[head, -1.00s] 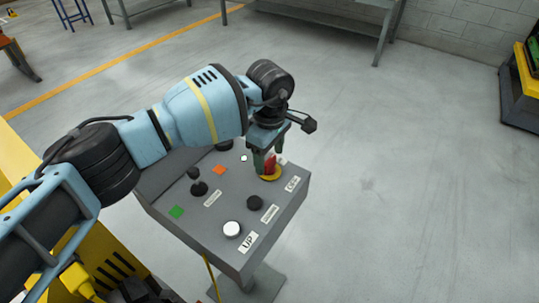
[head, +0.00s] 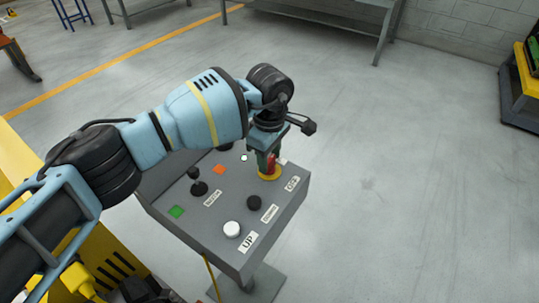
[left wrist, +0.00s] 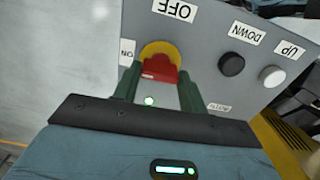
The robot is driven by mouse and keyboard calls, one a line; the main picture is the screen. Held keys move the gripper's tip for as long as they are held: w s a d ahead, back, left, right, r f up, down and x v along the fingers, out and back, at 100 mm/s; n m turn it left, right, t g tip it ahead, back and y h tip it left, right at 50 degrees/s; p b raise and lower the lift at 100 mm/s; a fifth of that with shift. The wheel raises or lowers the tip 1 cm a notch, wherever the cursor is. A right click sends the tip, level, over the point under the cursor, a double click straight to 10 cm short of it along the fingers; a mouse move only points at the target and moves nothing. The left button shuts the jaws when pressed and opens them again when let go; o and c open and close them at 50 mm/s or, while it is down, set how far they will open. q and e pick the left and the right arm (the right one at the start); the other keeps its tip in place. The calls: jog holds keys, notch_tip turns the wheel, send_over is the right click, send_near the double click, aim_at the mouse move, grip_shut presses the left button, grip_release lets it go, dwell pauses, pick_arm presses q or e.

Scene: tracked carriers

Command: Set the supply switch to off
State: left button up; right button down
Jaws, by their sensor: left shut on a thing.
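The supply switch is a red handle (head: 270,163) on a round yellow base (head: 269,175), near the right edge of the grey control panel (head: 205,232). My left gripper (head: 268,160) is over it, pointing down, shut on the red handle. In the left wrist view the red handle (left wrist: 160,68) sits between the two green fingers of the gripper (left wrist: 158,86), in front of the yellow base (left wrist: 158,48). An OFF label (left wrist: 174,10) and an ON label (left wrist: 127,52) lie beside the base. I cannot tell exactly where the handle points. My right gripper is not in view.
A workbench (head: 320,18) stands at the back. Floor right of the panel is clear.

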pick_arm(q)
jog(key=shift+r, duration=0.1)
jog(key=n, duration=0.4)
jog(key=shift+p, duration=0.35)
jog(key=n, duration=0.3)
jog(key=shift+r+n+p, duration=0.1)
jog(key=shift+n+p, duration=0.2)
jog(key=shift+p, duration=0.1)
jog(key=n+p, duration=0.1)
jog(key=n, duration=0.3)
jog(key=shift+n, duration=0.3)
jog(key=shift+n+p, duration=0.3)
jog(key=shift+n, duration=2.2)
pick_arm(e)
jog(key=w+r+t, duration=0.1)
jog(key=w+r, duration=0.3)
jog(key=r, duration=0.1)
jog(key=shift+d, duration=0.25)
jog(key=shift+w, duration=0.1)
pick_arm(q)
jog(key=o, duration=1)
